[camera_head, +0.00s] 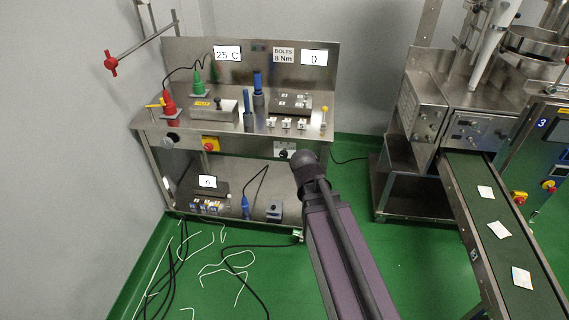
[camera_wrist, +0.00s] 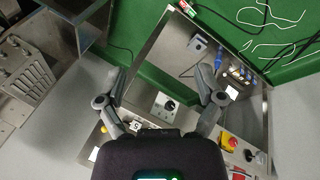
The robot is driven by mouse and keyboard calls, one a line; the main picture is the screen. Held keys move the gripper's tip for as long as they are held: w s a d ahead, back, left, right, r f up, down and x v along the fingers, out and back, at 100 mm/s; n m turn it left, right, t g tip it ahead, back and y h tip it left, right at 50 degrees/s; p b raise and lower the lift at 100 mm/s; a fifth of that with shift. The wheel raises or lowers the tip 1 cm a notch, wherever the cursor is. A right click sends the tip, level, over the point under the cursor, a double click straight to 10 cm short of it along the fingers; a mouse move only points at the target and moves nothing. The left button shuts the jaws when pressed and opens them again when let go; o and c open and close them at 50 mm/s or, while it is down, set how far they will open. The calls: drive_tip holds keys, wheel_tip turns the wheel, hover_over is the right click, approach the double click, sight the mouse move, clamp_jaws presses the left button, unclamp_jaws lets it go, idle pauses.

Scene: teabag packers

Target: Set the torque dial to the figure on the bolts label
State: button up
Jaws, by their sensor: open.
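The bolts label (camera_head: 283,55) on the bench's back panel reads "BOLTS 8 Nm". The torque dial appears to be the black knob on a white plate (camera_head: 281,147) on the bench's front; its setting is too small to read. In the wrist view the black knob (camera_wrist: 169,105) lies between my fingers, apart from both. My gripper (camera_wrist: 163,82) is open and empty, its fingers spread on either side of the plate. In the head view my dark wrist covers the gripper and lies just right of the knob.
The steel bench (camera_head: 150,127) also carries a yellow-and-red stop button (camera_head: 210,144) left of the dial. A display (camera_head: 314,58) beside the label reads 0. A lower shelf holds small devices. A conveyor (camera_head: 468,180) stands to the right. Loose cables lie on the green floor.

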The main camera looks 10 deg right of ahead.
drive_tip(key=w+d+f+n+t+h+b, duration=0.2)
drive_tip(key=w+f+n+t+h+b, duration=0.15)
drive_tip(key=w+f+b, duration=0.35)
drive_tip(key=n+t+y+b, duration=0.2)
drive_tip(key=n+t+b, duration=0.9)
drive_tip(key=n+b, duration=0.95)
approach(284, 155)
drive_tip(key=s+a+m+b, duration=0.1)
drive_tip(key=s+m+b, duration=0.2)
drive_tip(key=shift+w+a+f+h, duration=0.1)
drive_tip(key=shift+w+a+h, duration=0.05)
drive_tip(key=shift+w+h, duration=0.1)
drive_tip(key=x, duration=1.3)
drive_tip(key=shift+w+f, duration=0.1)
drive_tip(key=shift+w, duration=0.2)
